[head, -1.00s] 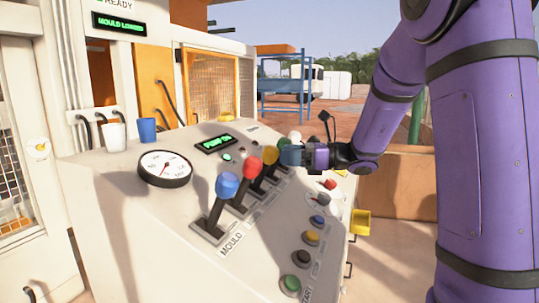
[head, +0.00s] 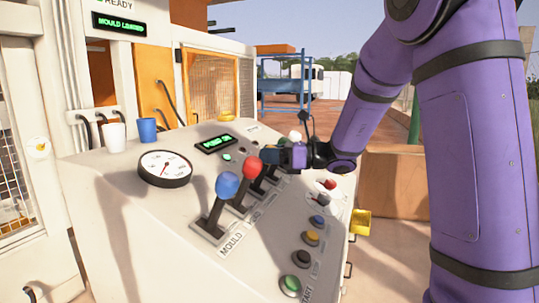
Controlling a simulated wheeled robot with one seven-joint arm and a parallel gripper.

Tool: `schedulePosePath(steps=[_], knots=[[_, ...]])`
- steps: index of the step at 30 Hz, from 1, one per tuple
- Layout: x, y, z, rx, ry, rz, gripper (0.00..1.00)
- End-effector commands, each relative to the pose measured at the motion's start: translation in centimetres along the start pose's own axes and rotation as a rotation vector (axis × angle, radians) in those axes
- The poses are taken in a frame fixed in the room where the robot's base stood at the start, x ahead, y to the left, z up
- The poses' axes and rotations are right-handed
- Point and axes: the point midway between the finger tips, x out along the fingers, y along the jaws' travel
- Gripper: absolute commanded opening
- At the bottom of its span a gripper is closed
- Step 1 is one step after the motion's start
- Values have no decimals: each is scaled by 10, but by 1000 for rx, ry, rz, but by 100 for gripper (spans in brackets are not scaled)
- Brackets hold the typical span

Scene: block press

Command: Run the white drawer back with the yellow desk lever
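The desk's row of levers stands on the sloped panel, with a blue-knobbed lever (head: 227,186) in front and a red-knobbed lever (head: 252,168) behind it. My gripper (head: 271,157) is just right of the red knob, where the yellow lever stands. The yellow knob is hidden behind or inside my gripper. I cannot tell whether the fingers are open or closed on it. A white knob (head: 295,135) shows just behind my gripper. I cannot make out the white drawer in this view.
A round gauge (head: 165,168), a white cup (head: 113,137) and a blue cup (head: 147,129) are on the desk's left. Coloured buttons, including a green one (head: 290,285), line the right side. A yellow box (head: 360,222) hangs at the right edge. A sign reads MOULD LOADED.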

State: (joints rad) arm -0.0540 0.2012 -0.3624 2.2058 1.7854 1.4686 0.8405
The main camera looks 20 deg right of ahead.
Motion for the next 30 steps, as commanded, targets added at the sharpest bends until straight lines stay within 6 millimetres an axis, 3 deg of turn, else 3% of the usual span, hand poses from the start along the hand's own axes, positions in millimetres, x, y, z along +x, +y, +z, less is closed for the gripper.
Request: schedulePosePath(steps=[5,18,29,30], knots=[[-3,0,-2,1,0,-1,1],[-44,8,-32,4,3,-2,2],[-45,9,-34,2,2,0,1],[-45,9,-34,2,2,0,53]])
